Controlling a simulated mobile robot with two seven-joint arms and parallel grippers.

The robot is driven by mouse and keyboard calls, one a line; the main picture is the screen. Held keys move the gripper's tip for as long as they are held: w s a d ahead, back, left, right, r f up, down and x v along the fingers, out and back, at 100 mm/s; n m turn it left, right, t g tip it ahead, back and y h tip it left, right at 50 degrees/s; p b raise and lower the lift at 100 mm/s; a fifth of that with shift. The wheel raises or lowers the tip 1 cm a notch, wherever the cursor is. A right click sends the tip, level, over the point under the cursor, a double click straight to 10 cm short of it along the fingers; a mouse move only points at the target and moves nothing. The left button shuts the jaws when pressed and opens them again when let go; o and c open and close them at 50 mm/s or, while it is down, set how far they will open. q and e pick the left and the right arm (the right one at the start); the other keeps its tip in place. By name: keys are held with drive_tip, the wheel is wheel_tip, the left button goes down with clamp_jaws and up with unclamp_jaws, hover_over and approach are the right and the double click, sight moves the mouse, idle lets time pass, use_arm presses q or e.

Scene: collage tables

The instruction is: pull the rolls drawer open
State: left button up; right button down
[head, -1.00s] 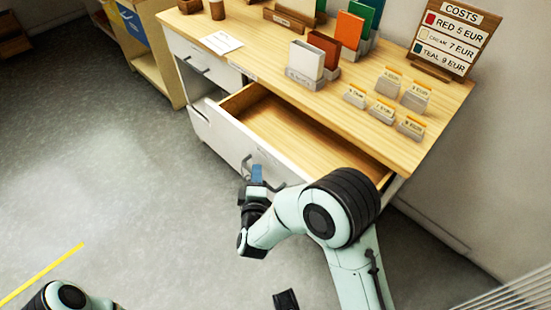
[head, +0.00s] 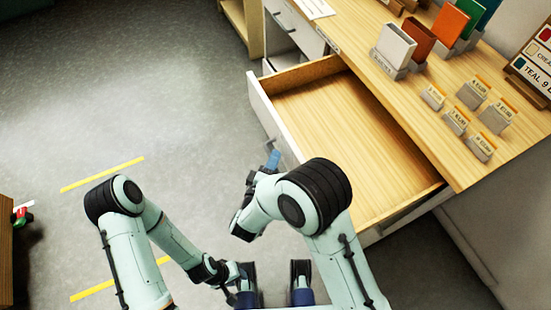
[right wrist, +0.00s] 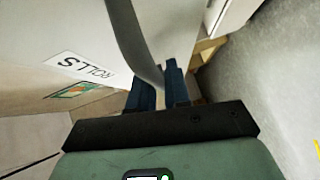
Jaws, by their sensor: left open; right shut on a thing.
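The rolls drawer (head: 355,140) is pulled well out of the desk in the head view; its wooden inside is bare where I see it. Its white front (head: 268,115) faces left, and the right wrist view shows its ROLLS label (right wrist: 78,66). My right gripper (head: 272,160) is shut on the grey drawer handle (right wrist: 134,45), which runs between its blue fingers (right wrist: 160,88) in the right wrist view. My left gripper (head: 273,284) is open and empty at the bottom of the head view, apart from the drawer. My right arm hides part of the drawer's near end.
The wooden desk top (head: 400,110) holds upright coloured cards in grey holders (head: 396,52), several small labelled stands (head: 470,95) and a costs board (head: 533,65) at the right. Grey floor (head: 150,95) with yellow lines is open to the left.

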drive_tip(key=c, duration=1.2)
unclamp_jaws()
drive_tip(key=p+v, duration=0.1)
drive_tip(key=v, duration=1.2)
drive_tip(key=shift+s, duration=0.15)
